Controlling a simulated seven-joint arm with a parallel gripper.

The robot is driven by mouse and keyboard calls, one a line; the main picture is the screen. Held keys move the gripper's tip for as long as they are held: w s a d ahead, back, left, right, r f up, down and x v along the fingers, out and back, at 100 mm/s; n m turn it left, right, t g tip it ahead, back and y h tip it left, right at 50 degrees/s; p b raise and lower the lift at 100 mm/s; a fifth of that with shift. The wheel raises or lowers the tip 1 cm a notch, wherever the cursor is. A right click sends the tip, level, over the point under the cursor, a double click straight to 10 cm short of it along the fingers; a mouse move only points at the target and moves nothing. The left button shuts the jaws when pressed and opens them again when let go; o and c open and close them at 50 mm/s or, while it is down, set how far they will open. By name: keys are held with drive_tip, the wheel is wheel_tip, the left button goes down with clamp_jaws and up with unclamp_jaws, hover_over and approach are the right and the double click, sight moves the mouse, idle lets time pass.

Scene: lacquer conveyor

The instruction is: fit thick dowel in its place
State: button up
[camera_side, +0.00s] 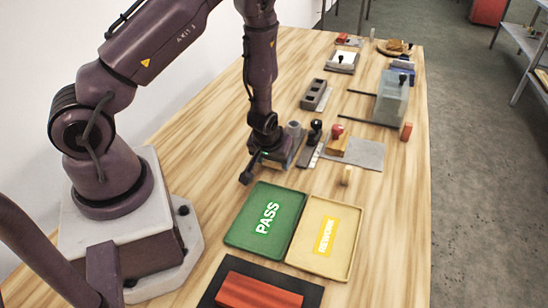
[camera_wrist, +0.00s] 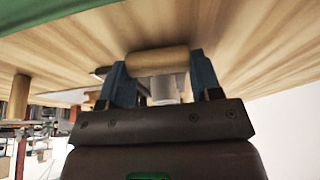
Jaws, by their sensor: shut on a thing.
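My gripper (camera_wrist: 160,72) shows in the wrist view with its two blue fingers closed on the ends of a tan wooden dowel (camera_wrist: 158,61). The dowel lies crosswise between the fingertips. In the side view my gripper (camera_side: 250,172) hangs low over the table, just behind the green tray; the dowel cannot be made out there. A smaller wooden peg (camera_side: 346,175) stands upright on the table to the right. A grey block (camera_side: 314,94) with several square openings lies farther back. I cannot tell which place fits the dowel.
The green PASS tray (camera_side: 242,232) and yellow REWORK tray (camera_side: 345,226) lie in front. A grey cylinder (camera_side: 294,128), a dark-knobbed stamp (camera_side: 315,131) and a wooden stamp (camera_side: 337,141) stand close to my gripper's right.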

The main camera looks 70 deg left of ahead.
drive_tip(key=o, duration=1)
drive_tip(key=shift+f, duration=0.1)
drive_tip(key=shift+c, duration=0.2)
